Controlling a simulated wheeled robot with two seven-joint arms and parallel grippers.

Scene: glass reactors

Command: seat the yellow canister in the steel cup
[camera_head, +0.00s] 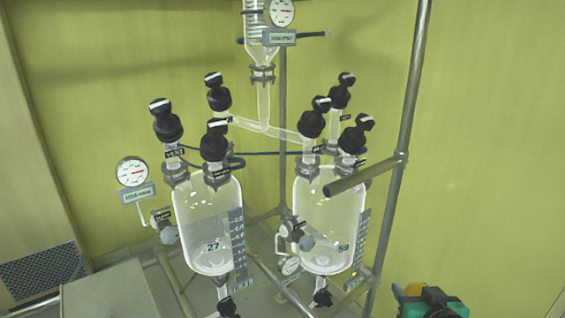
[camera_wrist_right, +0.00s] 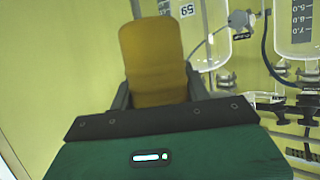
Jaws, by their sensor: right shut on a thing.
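The yellow canister (camera_wrist_right: 152,62) stands up between the fingers of my right gripper (camera_wrist_right: 158,92) in the right wrist view. The gripper is shut on it, and the fingers and green housing hide its lower part. In the head view, my right gripper (camera_head: 430,300) shows at the bottom right edge, with a small piece of the canister (camera_head: 413,289) beside it. The steel cup cannot be made out in either view. My left gripper is not in view.
Two glass reactors, one marked 27 (camera_head: 207,225) and one marked 59 (camera_head: 330,220), hang in a metal pipe frame (camera_head: 395,200) with black-capped ports. A grey box-like surface (camera_head: 105,292) is at the lower left. The green wall on the right is bare.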

